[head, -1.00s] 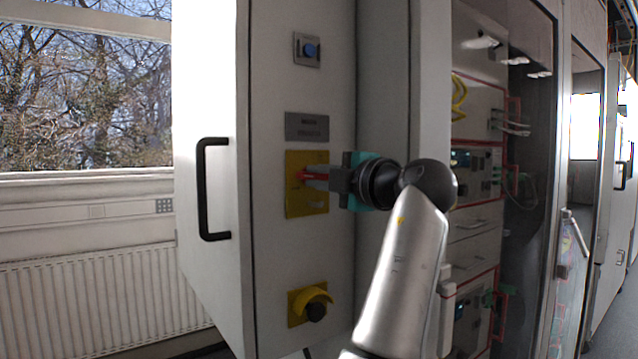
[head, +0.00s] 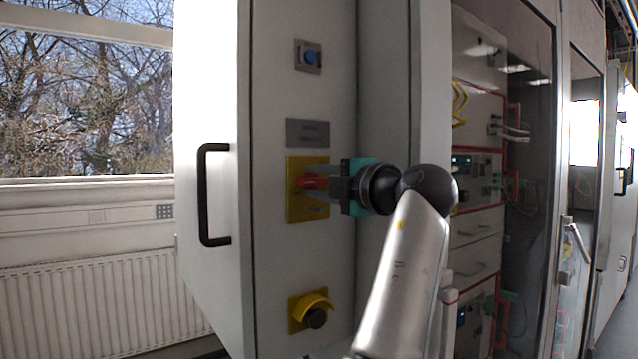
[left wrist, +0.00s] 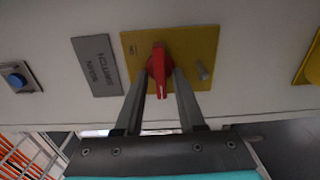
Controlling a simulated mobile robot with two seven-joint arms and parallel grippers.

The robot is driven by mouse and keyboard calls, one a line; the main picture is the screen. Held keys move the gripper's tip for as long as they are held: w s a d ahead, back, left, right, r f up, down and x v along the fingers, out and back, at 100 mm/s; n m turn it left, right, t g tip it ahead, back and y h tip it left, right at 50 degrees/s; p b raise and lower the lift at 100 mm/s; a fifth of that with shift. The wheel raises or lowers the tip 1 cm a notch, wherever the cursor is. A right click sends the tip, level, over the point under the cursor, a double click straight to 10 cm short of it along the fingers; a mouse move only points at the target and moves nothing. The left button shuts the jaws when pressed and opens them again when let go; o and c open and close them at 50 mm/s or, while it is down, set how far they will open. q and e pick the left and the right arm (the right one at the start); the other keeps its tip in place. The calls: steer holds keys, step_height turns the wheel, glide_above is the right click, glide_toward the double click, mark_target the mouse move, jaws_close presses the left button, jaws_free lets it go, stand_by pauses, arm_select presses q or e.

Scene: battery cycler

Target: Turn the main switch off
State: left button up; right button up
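The main switch has a red handle (head: 313,183) on a yellow plate (head: 294,213), on the narrow face of a grey cabinet. The handle lies roughly sideways in the head view. In the left wrist view the red handle (left wrist: 159,70) stands before its yellow plate (left wrist: 208,45). My left gripper (head: 317,182) is at the switch, its fingers apart. In the left wrist view my left gripper (left wrist: 161,80) has one finger on each side of the handle's end, with small gaps visible. My right gripper is not in view.
A grey label plate (head: 308,133) and a blue button (head: 309,57) are above the switch. A yellow-shrouded knob (head: 314,310) is below it. A black door handle (head: 204,195) sticks out at the left. Glass-fronted equipment cabinets (head: 530,190) stand at the right.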

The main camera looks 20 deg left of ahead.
arm_select(q)
steer(key=shift+o, duration=0.3)
steer(key=shift+d, duration=0.1)
steer(key=shift+s+d, duration=0.2)
steer(key=shift+d, duration=0.05)
steer(key=v, duration=1.4)
steer(key=shift+s+d, duration=0.15)
steer(key=shift+s, duration=0.05)
